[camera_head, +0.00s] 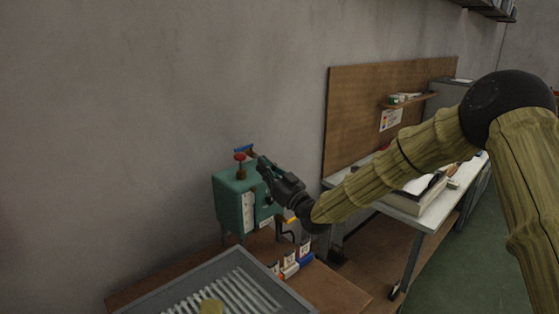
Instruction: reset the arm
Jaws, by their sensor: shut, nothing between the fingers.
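My gripper (264,166) is dark grey and sits at the end of my arm, near the middle of the head view. It is shut and empty. It points up and to the left, in front of the right side of a green machine (229,204) that has a red knob (240,157) on top. The gripper covers part of the machine, and I cannot tell whether they touch. My arm reaches in from the right, bent at a black joint.
A grey ribbed tray (204,271) with a small yellowish piece (212,307) stands on a brown table (335,287). Small boxes (291,268) stand beside it. A workbench (427,218) with a brown backboard (358,107) is at the right. Green floor (478,262) is clear at the lower right.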

